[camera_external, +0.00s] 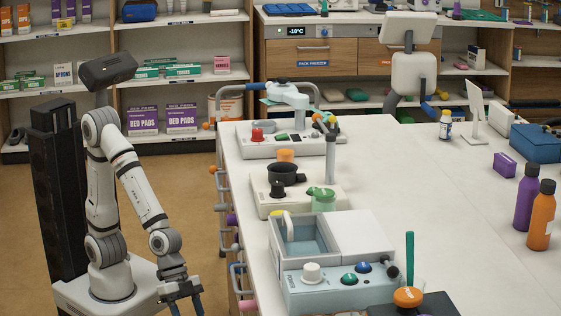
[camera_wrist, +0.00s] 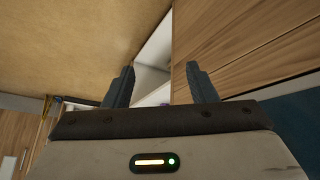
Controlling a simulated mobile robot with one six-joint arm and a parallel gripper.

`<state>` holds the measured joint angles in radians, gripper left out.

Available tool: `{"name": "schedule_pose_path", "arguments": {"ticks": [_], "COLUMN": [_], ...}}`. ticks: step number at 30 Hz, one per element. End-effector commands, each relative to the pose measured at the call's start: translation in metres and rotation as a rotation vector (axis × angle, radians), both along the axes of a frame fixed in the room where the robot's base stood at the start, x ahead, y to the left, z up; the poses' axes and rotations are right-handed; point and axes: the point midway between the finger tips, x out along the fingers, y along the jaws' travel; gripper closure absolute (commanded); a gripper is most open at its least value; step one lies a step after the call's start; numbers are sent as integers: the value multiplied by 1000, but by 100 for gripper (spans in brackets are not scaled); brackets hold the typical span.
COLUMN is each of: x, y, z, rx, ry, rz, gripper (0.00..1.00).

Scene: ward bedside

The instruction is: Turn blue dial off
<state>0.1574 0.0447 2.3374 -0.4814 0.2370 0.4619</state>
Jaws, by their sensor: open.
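A small blue dial (camera_external: 363,267) sits on the front panel of a pale blue device (camera_external: 330,292) near the front of the white table. A green dial (camera_external: 349,279) is just left of it and a larger white knob (camera_external: 311,272) is further left. My gripper (camera_external: 183,299) hangs low at the left of the table, below its top and well apart from the device. In the wrist view my gripper (camera_wrist: 160,88) is open with nothing between its fingers. The wrist view shows floor and wooden panelling, not the dial.
A dark ball-ended lever (camera_external: 392,270) and an orange knob with a green stick (camera_external: 408,296) stand close right of the blue dial. Handles (camera_external: 237,280) stick out along the table's left side. Purple (camera_external: 526,197) and orange (camera_external: 541,215) bottles stand at right.

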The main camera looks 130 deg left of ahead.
Motion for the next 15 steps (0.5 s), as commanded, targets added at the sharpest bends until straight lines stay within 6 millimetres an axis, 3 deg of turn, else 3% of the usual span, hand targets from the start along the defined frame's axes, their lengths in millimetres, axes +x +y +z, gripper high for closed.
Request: {"name": "schedule_pose_path", "arguments": {"ticks": [1,3,6,10,15], "x": [24,56,93,125,134], "y": [-10,-18,-22,-18,-2], "z": [12,14,15,10,-1], "rx": [15,53,148,334,639], "ry": [-54,-140,-243,-333,-362], "rz": [2,20,61,129,213], "gripper": [48,48,48,48,48]}}
